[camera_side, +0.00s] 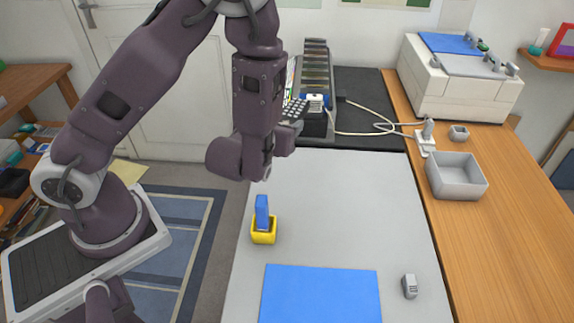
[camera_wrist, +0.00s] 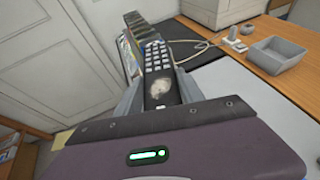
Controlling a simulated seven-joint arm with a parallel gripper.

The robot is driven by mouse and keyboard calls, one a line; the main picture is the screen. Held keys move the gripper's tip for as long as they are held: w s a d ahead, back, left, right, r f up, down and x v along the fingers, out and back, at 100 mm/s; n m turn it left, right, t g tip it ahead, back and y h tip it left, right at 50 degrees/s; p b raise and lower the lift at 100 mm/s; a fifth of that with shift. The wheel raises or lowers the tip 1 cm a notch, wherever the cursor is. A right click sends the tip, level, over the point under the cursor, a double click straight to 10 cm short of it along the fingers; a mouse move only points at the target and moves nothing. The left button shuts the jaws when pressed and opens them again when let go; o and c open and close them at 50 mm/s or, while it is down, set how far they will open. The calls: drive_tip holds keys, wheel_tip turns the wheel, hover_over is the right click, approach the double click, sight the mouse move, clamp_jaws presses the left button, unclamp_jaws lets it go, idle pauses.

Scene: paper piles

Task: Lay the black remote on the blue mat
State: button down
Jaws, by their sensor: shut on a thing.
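The black remote (camera_side: 294,110) shows its keypad just past my arm in the side view. In the wrist view the remote (camera_wrist: 158,62) stands between the two fingers of my gripper (camera_wrist: 160,92), keypad facing the camera. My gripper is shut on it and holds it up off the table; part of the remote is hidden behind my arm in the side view. The blue mat (camera_side: 320,295) lies flat and empty at the front of the grey table, well below and in front of the remote. The mat is not in the wrist view.
A yellow cup (camera_side: 264,236) with a blue block in it stands behind the mat's left corner. A small grey object (camera_side: 410,286) lies right of the mat. A grey bin (camera_side: 456,176) and white printer (camera_side: 462,85) stand on the wooden desk. A dark rack (camera_side: 316,68) stands at the back.

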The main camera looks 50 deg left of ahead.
drive_tip(key=shift+s+a+y, duration=0.15)
drive_tip(key=shift+a+y, duration=0.15)
drive_tip(key=shift+a, duration=0.05)
drive_tip(key=s+a+f+n+g+y, duration=0.4)
drive_tip(key=s+a+n+g+y, duration=0.3)
drive_tip(key=s+n+g, duration=0.4)
drive_tip(key=s+d+f+n+g+h, duration=0.2)
drive_tip(key=s+d+n+g, duration=0.1)
drive_tip(key=s+n+g, duration=0.25)
drive_tip(key=s+d+f+n+g+h, duration=0.25)
drive_tip(key=s+d+n+g, duration=0.2)
drive_tip(key=s, duration=0.25)
drive_tip(key=s+d+f+n+g+h, duration=0.2)
drive_tip(key=d+f+n+g+h, duration=0.1)
drive_tip(key=d+n+h, duration=0.3)
drive_tip(key=n+t+h, duration=0.3)
drive_tip(key=n+h, duration=0.9)
drive_tip(key=h, duration=0.1)
hover_over(321, 297)
wheel_tip(321, 297, down, 5)
drive_tip(key=shift+f, duration=3.3)
drive_tip(key=shift+f, duration=0.55)
